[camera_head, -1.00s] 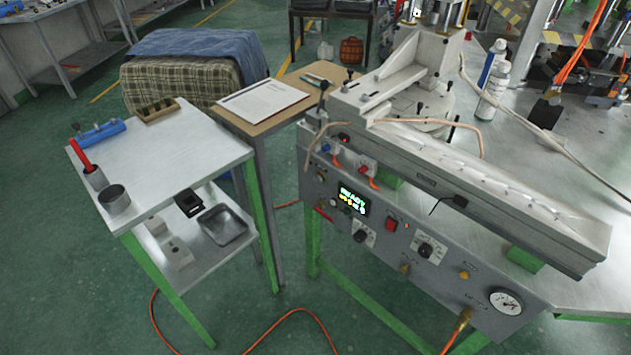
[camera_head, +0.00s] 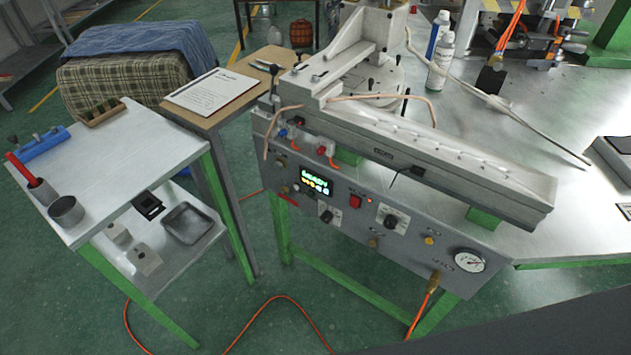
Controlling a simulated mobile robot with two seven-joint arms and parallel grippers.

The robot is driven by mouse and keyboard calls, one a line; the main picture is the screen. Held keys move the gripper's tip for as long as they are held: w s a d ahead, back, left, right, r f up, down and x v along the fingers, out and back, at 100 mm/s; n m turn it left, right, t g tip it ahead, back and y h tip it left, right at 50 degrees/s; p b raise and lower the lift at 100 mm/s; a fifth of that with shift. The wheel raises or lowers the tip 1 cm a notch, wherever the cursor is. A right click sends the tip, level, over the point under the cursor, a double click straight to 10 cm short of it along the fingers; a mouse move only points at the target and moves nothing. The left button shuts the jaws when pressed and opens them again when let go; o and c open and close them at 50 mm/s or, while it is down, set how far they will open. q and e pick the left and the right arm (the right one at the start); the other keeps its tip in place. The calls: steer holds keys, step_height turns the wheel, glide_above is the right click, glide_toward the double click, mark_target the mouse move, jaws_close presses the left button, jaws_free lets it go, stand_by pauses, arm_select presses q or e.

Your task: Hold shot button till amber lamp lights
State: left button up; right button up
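The wax injection machine (camera_head: 430,160) stands right of centre on a green frame, its grey control panel (camera_head: 340,235) facing the front. The panel carries a lit display (camera_head: 315,180), a red switch (camera_head: 355,201), two black knobs, a small round yellow-amber fitting (camera_head: 429,240) and a white gauge (camera_head: 469,260). I cannot tell whether the amber fitting is the lamp or a button, or whether it is lit. I cannot pick out the shot button for certain. Neither of my grippers shows, and nothing touches the panel.
A metal table (camera_head: 125,170) at the left holds a blue tool (camera_head: 42,143), a cup (camera_head: 67,210) and a wooden block. A wooden stand (camera_head: 240,90) bears a paper sheet. Orange hoses lie on the green floor. A dark shape covers the lower right corner.

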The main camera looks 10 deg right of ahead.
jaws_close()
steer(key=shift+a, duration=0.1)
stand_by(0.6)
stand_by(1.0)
